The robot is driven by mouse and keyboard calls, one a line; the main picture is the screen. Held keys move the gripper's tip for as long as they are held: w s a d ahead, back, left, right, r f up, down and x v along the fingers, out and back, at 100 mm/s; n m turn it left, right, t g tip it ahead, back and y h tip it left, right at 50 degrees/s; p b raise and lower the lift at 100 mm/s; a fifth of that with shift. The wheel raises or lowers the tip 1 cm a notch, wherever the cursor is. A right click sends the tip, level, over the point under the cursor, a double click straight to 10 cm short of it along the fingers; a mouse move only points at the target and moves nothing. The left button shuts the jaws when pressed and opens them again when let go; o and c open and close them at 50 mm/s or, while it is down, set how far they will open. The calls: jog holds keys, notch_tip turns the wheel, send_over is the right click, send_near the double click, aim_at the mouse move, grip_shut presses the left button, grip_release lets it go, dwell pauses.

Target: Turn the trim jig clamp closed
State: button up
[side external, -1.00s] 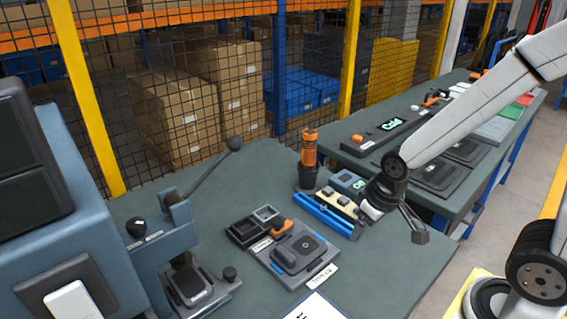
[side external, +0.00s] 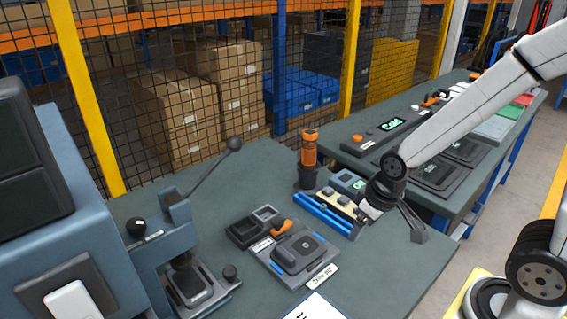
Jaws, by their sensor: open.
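The trim jig (side external: 274,262) is a grey plate on the bench with a label reading like "TRIM JIG" at its front edge. A dark rounded part (side external: 298,253) lies over its middle. An orange clamp handle (side external: 283,228) stands at the jig's back left corner, slanting up to the right. Whether the clamp presses on the part cannot be told. My gripper (side external: 391,221) is open and empty, right of the jig and apart from it, by the end of the blue rails. Its fingers are small and partly hidden by the wrist.
A dark two-pocket tray (side external: 243,234) adjoins the jig's left side. Blue rails (side external: 322,213) and an orange-and-black tool in a holder (side external: 308,160) stand behind. A lever press (side external: 178,240) is at left. A white sheet (side external: 316,308) lies in front. Bench right of the jig is clear.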

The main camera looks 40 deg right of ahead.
jog(key=w+a+n+g, duration=0.1)
jog(key=w+a+n, duration=0.1)
jog(key=w+n, duration=0.8)
jog(key=n+g, duration=0.1)
jog(key=n, duration=0.3)
send_near(279, 219)
jog(key=shift+s+d+f, duration=0.2)
jog(key=shift+s+f, duration=0.15)
jog(key=shift+s, duration=0.05)
jog(key=shift+w+a+f+n+g, duration=0.1)
jog(key=shift+w+a+n+g, duration=0.25)
jog(key=shift+w, duration=0.25)
jog(key=shift+d+f, duration=0.1)
jog(key=shift+f, duration=0.05)
jog(key=shift+f, duration=3.8)
grip_shut()
